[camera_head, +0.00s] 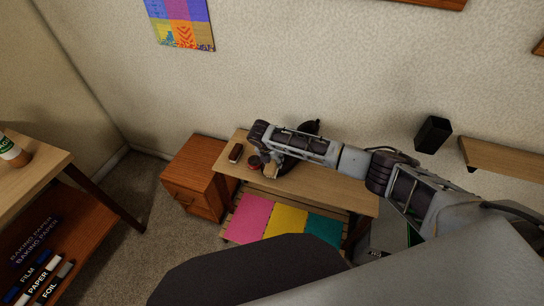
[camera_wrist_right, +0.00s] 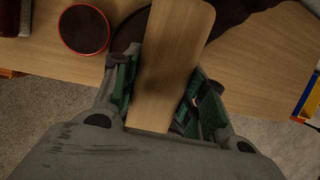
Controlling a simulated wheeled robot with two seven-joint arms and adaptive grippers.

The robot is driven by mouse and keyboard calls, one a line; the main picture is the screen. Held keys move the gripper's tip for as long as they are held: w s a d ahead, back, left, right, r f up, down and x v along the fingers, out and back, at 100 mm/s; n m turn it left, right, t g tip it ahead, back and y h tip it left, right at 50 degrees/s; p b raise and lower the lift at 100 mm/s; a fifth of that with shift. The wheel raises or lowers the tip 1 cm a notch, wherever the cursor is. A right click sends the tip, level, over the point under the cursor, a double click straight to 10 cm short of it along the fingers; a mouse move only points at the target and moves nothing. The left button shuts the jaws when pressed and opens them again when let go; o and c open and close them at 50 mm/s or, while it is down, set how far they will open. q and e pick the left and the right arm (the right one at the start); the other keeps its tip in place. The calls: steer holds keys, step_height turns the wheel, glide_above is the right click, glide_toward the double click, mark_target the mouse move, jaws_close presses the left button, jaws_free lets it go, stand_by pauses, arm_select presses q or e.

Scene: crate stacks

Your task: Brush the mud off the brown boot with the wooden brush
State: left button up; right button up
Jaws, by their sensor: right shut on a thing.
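My right gripper (camera_wrist_right: 160,85) is shut on the wooden brush (camera_wrist_right: 172,40), with its green-padded fingers on both sides of the pale wood. Bristles are not visible. In the head view the right gripper (camera_head: 269,163) is over the left half of the small table, and the brush (camera_head: 271,172) shows only as a small pale patch. A dark shape, apparently the boot (camera_head: 310,127), is mostly hidden behind my right arm. Part of a dark brown thing, likely the boot (camera_wrist_right: 237,14), shows at the top of the wrist view. Mud cannot be made out. My left gripper is out of view.
A round red-rimmed tin (camera_wrist_right: 84,29) and a dark brown block with a pale side (camera_head: 235,153) are on the table (camera_head: 345,192), left of the gripper. Pink, yellow and teal mats (camera_head: 287,220) lie below. A wooden cabinet (camera_head: 197,175) stands at left.

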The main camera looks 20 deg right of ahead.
steer(key=shift+s+d+f, duration=0.15)
steer(key=shift+s+d, duration=0.1)
steer(key=shift+s, duration=0.2)
steer(key=shift+s+d+p, duration=0.1)
steer(key=shift+s+p, duration=0.05)
steer(key=shift+p, duration=0.25)
steer(key=shift+c, duration=0.9)
steer(key=shift+s+d+f, duration=0.1)
steer(key=shift+s+f, duration=0.05)
steer(key=shift+s, duration=0.05)
steer(key=shift+w, duration=0.15)
steer(key=shift+w+a+b, duration=0.25)
steer(key=shift+w+b, duration=0.1)
steer(key=shift+w, duration=0.35)
steer(key=shift+w+a+r+b, duration=0.15)
steer(key=shift+w+a+b, duration=0.15)
steer(key=shift+w, duration=0.35)
steer(key=shift+w+a+r+b, duration=0.1)
steer(key=shift+w+a+b, duration=0.2)
steer(key=shift+w, duration=0.3)
steer(key=shift+w+a+f+b, duration=0.1)
steer(key=shift+w+a+b, duration=0.15)
steer(key=shift+w+b, duration=0.35)
steer(key=shift+w+a+b, duration=0.2)
steer(key=shift+w+b, duration=0.3)
steer(key=shift+w, duration=0.15)
steer(key=shift+w+a+f+b, duration=0.1)
steer(key=shift+w+a+b, duration=0.15)
steer(key=shift+w+b, duration=0.35)
